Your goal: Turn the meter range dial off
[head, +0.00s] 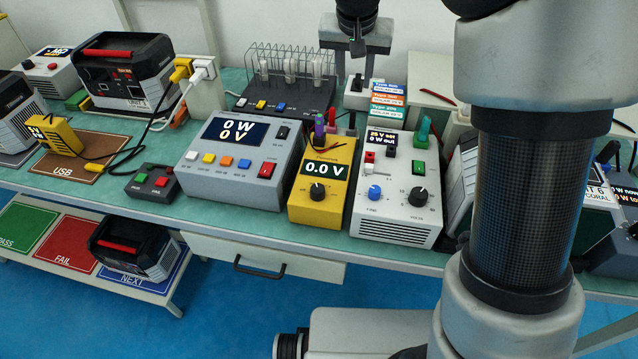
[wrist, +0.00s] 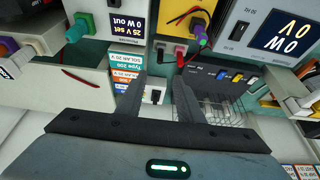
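The yellow meter (head: 319,189) stands on the bench between two grey instruments, its display reading 0.0 V. Its black range dial (head: 317,192) is on the lower part of the face, with a light pointer mark. In the wrist view the meter (wrist: 187,22) shows upside down at the top edge, and its dial is out of frame. My gripper (head: 357,46) is at the back of the bench, behind and above the meter, away from the dial. In the wrist view my gripper (wrist: 159,82) has its two fingers apart with nothing held between them.
A grey load box (head: 240,165) reading 0 W and 0 V stands left of the meter. A power supply (head: 397,190) with blue and black knobs stands close on its right. Plugs (head: 325,130) and a red wire rise at the meter's top. My arm hides part of the right bench.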

